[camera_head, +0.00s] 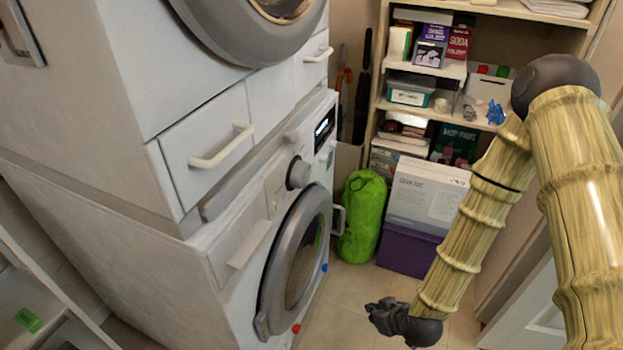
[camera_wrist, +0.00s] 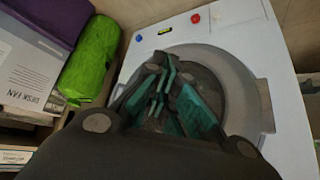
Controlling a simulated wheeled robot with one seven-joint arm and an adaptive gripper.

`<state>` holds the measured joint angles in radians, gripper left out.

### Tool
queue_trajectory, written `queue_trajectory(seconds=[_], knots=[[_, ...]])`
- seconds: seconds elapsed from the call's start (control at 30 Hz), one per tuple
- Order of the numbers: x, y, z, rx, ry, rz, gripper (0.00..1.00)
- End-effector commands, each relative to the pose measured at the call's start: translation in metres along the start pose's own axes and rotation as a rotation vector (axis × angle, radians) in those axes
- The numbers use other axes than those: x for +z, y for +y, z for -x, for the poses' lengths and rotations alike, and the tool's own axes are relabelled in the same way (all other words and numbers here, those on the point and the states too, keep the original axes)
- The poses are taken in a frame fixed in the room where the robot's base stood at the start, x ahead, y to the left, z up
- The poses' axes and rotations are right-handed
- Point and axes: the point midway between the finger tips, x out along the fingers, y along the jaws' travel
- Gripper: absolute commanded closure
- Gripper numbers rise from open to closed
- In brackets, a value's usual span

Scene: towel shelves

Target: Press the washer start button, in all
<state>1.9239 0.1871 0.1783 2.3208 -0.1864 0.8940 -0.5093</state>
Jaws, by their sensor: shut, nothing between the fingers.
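The washer is the lower white machine (camera_head: 225,255) at left, with a grey round door (camera_head: 297,262), a knob (camera_head: 299,173) and a dark display (camera_head: 323,127). A blue button-like spot (camera_head: 325,267) and a red one (camera_head: 296,328) sit low on its front; the wrist view shows blue (camera_wrist: 139,38) and red (camera_wrist: 195,18) spots beyond the door (camera_wrist: 248,95). I cannot tell which control is start. My gripper (camera_head: 376,314) is shut and empty, low and right of the washer, apart from it in the head view. In the wrist view its fingers (camera_wrist: 165,90) overlap the door.
Another white machine (camera_head: 110,75) is stacked above, with a handled drawer (camera_head: 207,150). A green bag (camera_head: 362,215), a fan box (camera_head: 425,195) and a purple box (camera_head: 407,252) stand behind. Shelves (camera_head: 447,68) hold several boxes. Some tiled floor (camera_head: 352,290) is clear.

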Motion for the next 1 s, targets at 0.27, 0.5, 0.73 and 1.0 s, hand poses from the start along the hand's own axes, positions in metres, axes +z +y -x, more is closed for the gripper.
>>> queue_trajectory(seconds=[0.27,0.5,0.73,1.0], knots=[[-0.140,0.023,-0.035,0.075,0.383,0.312,1.00],[-0.261,0.044,-0.015,0.245,0.696,0.567,1.00],[-0.336,0.059,0.024,0.414,0.888,0.725,1.00],[-0.360,0.063,0.043,0.479,0.945,0.776,1.00]])
